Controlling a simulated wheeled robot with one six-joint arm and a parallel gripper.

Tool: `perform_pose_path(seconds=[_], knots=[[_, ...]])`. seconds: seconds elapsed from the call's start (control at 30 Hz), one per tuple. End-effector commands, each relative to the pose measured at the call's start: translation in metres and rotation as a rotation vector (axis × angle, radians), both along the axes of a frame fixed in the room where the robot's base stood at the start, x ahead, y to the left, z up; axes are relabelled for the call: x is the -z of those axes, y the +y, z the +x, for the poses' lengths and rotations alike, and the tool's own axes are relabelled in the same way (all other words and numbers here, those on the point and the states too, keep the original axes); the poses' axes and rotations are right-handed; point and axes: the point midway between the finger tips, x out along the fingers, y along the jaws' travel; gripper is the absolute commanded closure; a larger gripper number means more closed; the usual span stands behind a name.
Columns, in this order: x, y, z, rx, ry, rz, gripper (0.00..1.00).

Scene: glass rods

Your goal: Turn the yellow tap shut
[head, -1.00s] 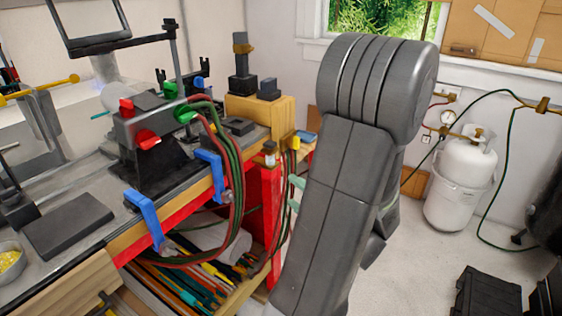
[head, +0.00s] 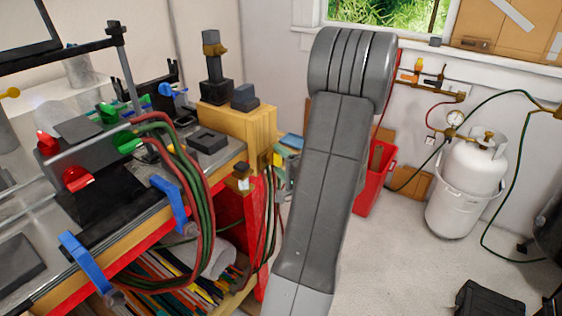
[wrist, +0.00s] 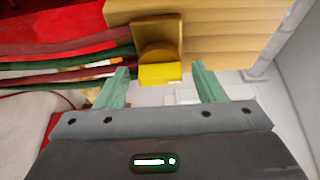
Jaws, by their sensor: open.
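The yellow tap (wrist: 160,74) shows in the wrist view as a bright yellow handle on a brass-coloured body (wrist: 160,40), at the end of the wooden bench. In the head view the yellow handle (head: 278,158) is small, at the bench's right end, partly hidden beside my arm. My gripper (wrist: 160,83) is open, with one green finger to each side of the handle in the wrist view. I cannot tell whether either finger touches it. In the head view my arm hides most of the gripper.
Red and green hoses (head: 190,170) hang by the bench end. Blue clamps (head: 85,262) grip the bench's front edge. A red bucket (head: 377,180) and a white gas cylinder (head: 472,168) stand to the right.

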Motion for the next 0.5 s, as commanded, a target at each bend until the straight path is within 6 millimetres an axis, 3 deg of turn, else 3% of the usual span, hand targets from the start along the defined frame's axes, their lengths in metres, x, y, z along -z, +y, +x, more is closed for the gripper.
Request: perform_pose_path(seconds=[0.13,0.3,0.37,0.5], knots=[[0.0,-0.0001,-0.0002,0.0,0.0,0.0,0.37],[0.0,-0.0001,-0.0003,0.0,0.0,0.0,0.7],[0.0,-0.0001,-0.0003,0.0,0.0,0.0,0.79],[0.0,-0.0001,-0.0004,-0.001,0.002,0.002,0.79]])
